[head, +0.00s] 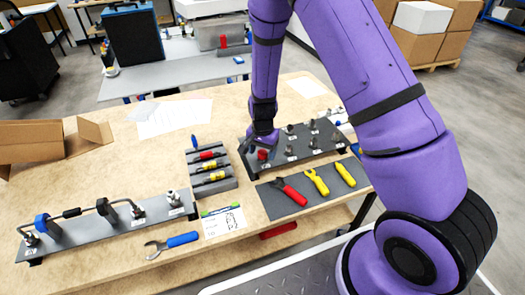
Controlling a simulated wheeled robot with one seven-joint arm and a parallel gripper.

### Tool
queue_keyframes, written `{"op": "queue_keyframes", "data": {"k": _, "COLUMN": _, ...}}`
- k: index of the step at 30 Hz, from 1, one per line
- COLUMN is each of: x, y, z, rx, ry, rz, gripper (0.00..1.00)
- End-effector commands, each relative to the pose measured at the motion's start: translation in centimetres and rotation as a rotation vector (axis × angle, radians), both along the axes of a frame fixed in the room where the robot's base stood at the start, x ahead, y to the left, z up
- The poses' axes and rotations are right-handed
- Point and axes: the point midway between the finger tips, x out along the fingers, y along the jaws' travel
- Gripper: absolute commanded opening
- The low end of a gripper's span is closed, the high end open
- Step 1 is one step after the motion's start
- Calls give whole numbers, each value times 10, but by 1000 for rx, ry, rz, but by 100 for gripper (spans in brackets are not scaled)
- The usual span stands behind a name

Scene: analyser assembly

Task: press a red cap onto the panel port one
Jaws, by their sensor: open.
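A dark panel (328,150) with several upright metal ports stands at the back right of the wooden table. A small red cap (263,155) shows at the panel's left end, at a port position. I cannot tell from this view how far it sits on the port. My gripper (262,143) is open and points down right above the red cap. Its fingertips are small and partly hidden, and I cannot tell whether they touch the cap. The port under the cap is hidden.
A grey rack (222,186) holds red and yellow pieces. A second panel (155,210) with a bent pipe, a blue-handled wrench (181,240) and an open cardboard box (32,142) are left.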

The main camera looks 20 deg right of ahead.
Motion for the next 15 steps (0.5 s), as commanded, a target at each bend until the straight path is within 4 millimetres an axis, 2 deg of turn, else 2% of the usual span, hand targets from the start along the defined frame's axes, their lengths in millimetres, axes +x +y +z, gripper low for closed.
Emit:
{"op": "queue_keyframes", "data": {"k": 5, "x": 1, "y": 1, "z": 18, "rx": 0, "ry": -3, "rz": 1, "gripper": 67}}
{"op": "queue_keyframes", "data": {"k": 15, "x": 1, "y": 0, "z": 78, "rx": 0, "ry": -4, "rz": 1, "gripper": 67}}
